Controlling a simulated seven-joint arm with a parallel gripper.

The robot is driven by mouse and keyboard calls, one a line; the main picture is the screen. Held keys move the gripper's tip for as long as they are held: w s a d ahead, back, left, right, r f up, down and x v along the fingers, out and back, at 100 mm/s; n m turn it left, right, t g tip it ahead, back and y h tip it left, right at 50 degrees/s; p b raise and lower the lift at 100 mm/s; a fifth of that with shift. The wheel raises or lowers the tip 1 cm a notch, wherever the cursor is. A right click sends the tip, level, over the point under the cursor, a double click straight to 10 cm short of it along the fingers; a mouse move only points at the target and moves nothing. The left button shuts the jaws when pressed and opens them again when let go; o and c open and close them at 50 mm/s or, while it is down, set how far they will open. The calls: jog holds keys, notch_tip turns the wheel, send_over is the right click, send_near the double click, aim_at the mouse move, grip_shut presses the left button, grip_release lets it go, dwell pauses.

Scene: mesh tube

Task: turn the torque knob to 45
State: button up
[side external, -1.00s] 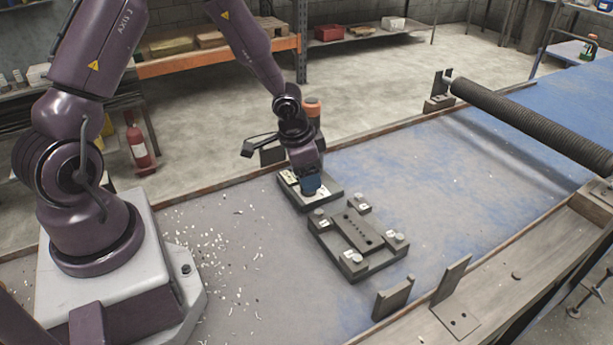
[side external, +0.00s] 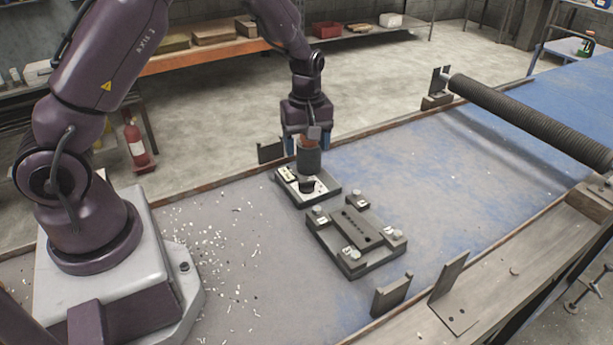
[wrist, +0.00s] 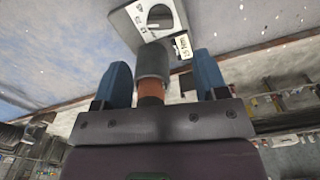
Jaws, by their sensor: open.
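The likely torque knob is a round black dial (side external: 306,186) on a pale-faced plate (side external: 326,187). My gripper (side external: 307,143) is above the plate, clear of the dial. Its blue fingers are spread on either side of a dark grey cylinder (wrist: 152,62) with an orange-brown section. The cylinder shows in the side view (side external: 309,160) just above the dial. I cannot tell what supports it or whether it touches the plate.
A dark fixture block (side external: 357,240) with several corner knobs sits right of and nearer than the plate. A long dark ribbed tube (side external: 525,120) lies at the right. Upright brackets (side external: 392,295) stand at the front edge. White scraps litter the left; the blue surface at right is mostly clear.

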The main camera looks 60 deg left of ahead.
aim_at(307, 180)
notch_tip(307, 180, down, 9)
jog(key=shift+f, duration=0.1)
dwell(0.3)
jog(key=c, duration=0.9)
